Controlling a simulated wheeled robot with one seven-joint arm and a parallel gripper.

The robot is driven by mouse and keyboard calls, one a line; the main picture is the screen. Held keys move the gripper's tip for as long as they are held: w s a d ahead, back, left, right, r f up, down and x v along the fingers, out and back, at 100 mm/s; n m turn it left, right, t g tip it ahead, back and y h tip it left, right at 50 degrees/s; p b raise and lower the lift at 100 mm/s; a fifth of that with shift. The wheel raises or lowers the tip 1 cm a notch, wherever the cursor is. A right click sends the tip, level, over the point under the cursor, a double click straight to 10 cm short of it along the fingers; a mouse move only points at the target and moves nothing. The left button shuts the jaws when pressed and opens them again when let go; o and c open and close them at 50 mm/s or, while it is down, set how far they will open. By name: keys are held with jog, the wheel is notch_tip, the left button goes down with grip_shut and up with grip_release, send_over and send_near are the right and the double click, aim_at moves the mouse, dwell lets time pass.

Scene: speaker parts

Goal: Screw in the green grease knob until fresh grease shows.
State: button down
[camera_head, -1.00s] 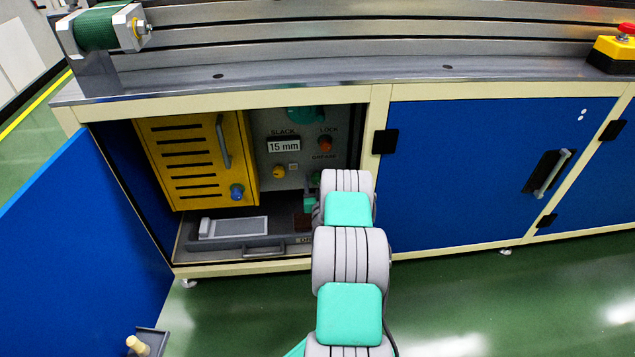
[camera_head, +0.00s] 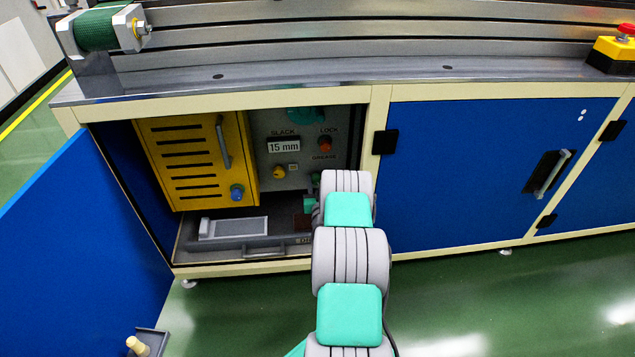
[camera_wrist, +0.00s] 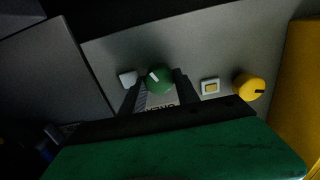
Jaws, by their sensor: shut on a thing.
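The green grease knob (camera_wrist: 159,79) shows in the wrist view on a grey panel, with a white pointer line tilted to the upper left. My gripper (camera_wrist: 160,84) has one dark finger on each side of the knob and is shut on it. In the head view only a small green part of the knob (camera_head: 316,178) shows beside my arm, under the GREASE label (camera_head: 324,157). My arm hides most of the gripper there. No fresh grease can be made out in the dim wrist view.
A yellow slotted guard (camera_head: 185,160) stands left of the panel. A yellow knob (camera_wrist: 249,87), a red-orange lock knob (camera_head: 325,144) and a 15 mm slack display (camera_head: 284,146) are close by. A grey tray (camera_head: 235,228) lies below. The blue cabinet door (camera_head: 80,240) stands open at left.

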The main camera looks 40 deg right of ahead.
jog(key=shift+m, duration=0.4)
jog(key=m+b, duration=0.1)
jog(key=m, duration=0.2)
jog(key=shift+s+f+m, duration=0.1)
jog(key=shift+m, duration=0.2)
jog(key=shift+s+d+m+b, duration=0.1)
jog(key=shift+m+b, duration=0.4)
jog(key=shift+m, duration=1.7)
jog(key=c, duration=0.9)
grip_release()
jog(key=v, duration=0.7)
jog(key=shift+s+a, duration=0.3)
